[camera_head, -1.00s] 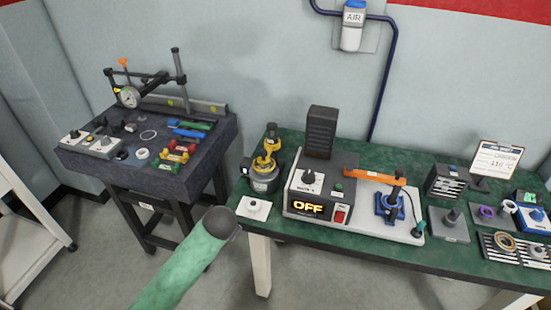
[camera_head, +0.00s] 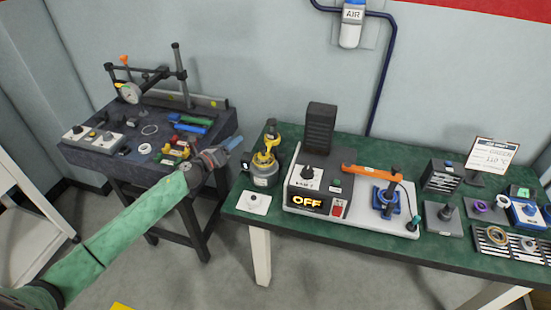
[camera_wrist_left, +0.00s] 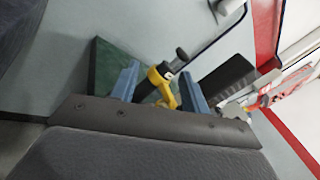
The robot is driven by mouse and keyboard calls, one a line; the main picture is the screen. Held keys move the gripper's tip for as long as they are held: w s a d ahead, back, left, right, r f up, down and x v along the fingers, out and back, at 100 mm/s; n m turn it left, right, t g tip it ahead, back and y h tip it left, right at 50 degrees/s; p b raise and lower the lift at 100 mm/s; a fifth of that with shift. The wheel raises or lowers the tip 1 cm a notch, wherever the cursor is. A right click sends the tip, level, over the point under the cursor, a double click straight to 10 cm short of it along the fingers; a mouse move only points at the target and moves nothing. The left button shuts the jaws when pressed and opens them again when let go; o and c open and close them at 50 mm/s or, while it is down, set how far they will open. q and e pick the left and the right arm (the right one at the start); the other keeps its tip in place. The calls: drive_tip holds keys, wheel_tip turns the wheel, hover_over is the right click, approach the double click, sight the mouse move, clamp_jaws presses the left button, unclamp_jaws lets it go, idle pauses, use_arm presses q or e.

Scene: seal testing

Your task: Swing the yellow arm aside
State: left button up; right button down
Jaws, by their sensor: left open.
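The yellow arm (camera_head: 264,160) sits on top of a round grey device with a black post at the left end of the green bench. My left gripper (camera_head: 236,143) is open, left of the yellow arm and apart from it, above the gap between the two tables. In the left wrist view, the yellow arm (camera_wrist_left: 163,84) and its dark post appear between the two blue fingers, beyond their tips. Nothing is in the fingers. My right gripper is in no view.
A controller box reading OFF (camera_head: 308,201) and an orange lever (camera_head: 363,170) stand right of the device. A white switch plate (camera_head: 254,202) lies in front. The dark granite table (camera_head: 84,158) at left carries a dial gauge (camera_head: 130,93) and coloured parts.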

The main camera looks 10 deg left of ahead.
sight(263, 147)
use_arm(q)
drive_tip(key=s+d+f+m+g+h, duration=0.1)
drive_tip(key=s+d+m+g+h, duration=0.4)
drive_tip(key=m, duration=0.5)
drive_tip(key=shift+m, duration=0.5)
drive_tip(key=p+x, duration=0.4)
drive_tip(key=x, duration=0.4)
drive_tip(key=shift+w+r, duration=0.1)
drive_tip(key=shift+w+d, duration=0.25)
drive_tip(key=shift+w, duration=0.05)
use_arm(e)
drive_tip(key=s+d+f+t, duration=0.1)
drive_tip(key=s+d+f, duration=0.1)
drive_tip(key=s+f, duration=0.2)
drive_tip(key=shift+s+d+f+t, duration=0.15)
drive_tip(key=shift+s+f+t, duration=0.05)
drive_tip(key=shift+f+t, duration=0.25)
use_arm(q)
clamp_jaws()
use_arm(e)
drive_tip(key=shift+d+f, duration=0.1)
